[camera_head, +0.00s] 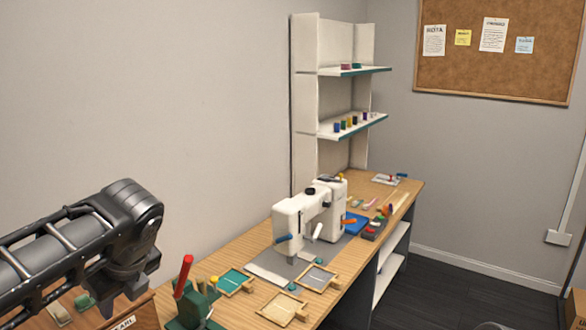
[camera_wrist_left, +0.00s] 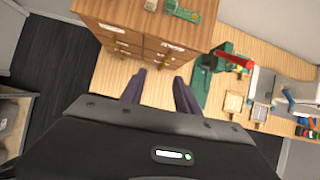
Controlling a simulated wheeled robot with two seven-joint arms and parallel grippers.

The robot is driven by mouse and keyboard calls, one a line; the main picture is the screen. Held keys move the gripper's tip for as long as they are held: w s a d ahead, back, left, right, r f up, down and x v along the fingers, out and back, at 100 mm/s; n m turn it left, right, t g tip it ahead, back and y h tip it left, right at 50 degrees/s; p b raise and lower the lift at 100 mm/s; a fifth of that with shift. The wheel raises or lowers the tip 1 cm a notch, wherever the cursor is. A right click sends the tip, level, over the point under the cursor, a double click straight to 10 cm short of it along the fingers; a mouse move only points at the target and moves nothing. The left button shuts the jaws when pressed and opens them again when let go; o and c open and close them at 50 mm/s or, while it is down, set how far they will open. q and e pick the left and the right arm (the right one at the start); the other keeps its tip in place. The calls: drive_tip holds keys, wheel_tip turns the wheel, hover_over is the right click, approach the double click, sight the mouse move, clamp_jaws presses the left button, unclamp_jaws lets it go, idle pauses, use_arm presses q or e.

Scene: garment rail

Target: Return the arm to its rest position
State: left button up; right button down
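My left arm comes in from the left of the head view, raised above the near end of the wooden workbench (camera_head: 232,262). My left gripper (camera_head: 124,290) points down at its end. In the left wrist view the two dark fingers of my left gripper (camera_wrist_left: 159,88) stand apart with nothing between them. Below them are a wooden drawer cabinet (camera_wrist_left: 148,38) and the bench top. My right gripper is in neither view.
A green press with a red handle (camera_head: 186,290) stands close to my left gripper. Beyond it are small wooden frames (camera_head: 283,308), a white sewing machine (camera_head: 300,222) and a white shelf unit (camera_head: 305,90). Dark floor (camera_head: 450,285) is open at right.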

use_arm(q)
drive_tip(key=w+d+f+n+t+h, duration=0.3)
drive_tip(key=w+d+f+n+h, duration=0.25)
drive_tip(key=w+d, duration=0.4)
drive_tip(key=s+d+f+n+h, duration=0.1)
drive_tip(key=d+f+n, duration=0.3)
drive_tip(key=f, duration=0.4)
drive_tip(key=s+d+f+n+g+h, duration=0.1)
drive_tip(key=s+d+f+n, duration=0.15)
drive_tip(key=d+f, duration=0.4)
drive_tip(key=d+f+n+h, duration=0.25)
drive_tip(key=f+n, duration=0.25)
drive_tip(key=f, duration=0.4)
drive_tip(key=s+a+f+n+g+y+b, duration=0.1)
drive_tip(key=s+f+n+g, duration=0.4)
drive_tip(key=s+f, duration=2)
drive_tip(key=s+n+b, duration=0.1)
drive_tip(key=n, duration=0.3)
drive_tip(key=shift+f, duration=0.15)
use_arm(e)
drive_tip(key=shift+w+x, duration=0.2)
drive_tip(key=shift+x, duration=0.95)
